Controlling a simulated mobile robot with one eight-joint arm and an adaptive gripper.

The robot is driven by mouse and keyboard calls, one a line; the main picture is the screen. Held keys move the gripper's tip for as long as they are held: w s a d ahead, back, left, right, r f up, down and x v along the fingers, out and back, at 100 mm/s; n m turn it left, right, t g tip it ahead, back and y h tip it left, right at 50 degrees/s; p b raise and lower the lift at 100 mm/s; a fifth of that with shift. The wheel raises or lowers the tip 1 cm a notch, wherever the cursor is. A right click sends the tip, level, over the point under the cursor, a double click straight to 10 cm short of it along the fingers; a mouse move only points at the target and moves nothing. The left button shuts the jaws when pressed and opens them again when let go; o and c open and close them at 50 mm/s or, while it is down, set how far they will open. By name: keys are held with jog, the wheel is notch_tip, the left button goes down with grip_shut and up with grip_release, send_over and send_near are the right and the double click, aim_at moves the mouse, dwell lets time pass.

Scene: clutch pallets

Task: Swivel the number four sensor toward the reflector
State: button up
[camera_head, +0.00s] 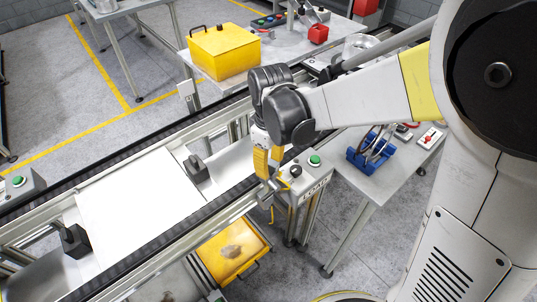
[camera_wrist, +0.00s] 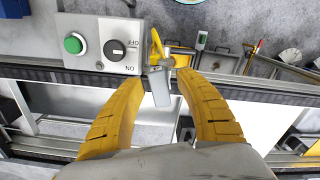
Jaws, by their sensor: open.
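My gripper (camera_head: 268,178) points down at the near rail of the conveyor, beside the load control box. In the wrist view its two yellow fingers (camera_wrist: 160,78) are apart. Between and just beyond the tips is a small grey box-shaped sensor (camera_wrist: 160,88) on a bracket, with a yellow cable looping up behind it. I cannot see a number on it or tell whether the fingers touch it. In the head view the gripper partly hides the sensor (camera_head: 268,193). I cannot make out which part is the reflector.
The load box (camera_wrist: 100,45) with green button and black off/on knob stands close left of the fingers. The conveyor (camera_head: 140,200) has dark blocks (camera_head: 196,168) (camera_head: 75,242) along it. A yellow bin (camera_head: 232,248) lies below. A side table (camera_head: 385,180) holds a blue rack (camera_head: 370,155).

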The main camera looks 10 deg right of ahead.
aim_at(269, 163)
grip_shut()
jog(key=shift+s+a+m, duration=0.1)
jog(key=shift+s+m, duration=0.05)
jog(key=shift+m, duration=1.55)
grip_release()
jog(key=shift+r, duration=0.15)
notch_tip(269, 163, up, 12)
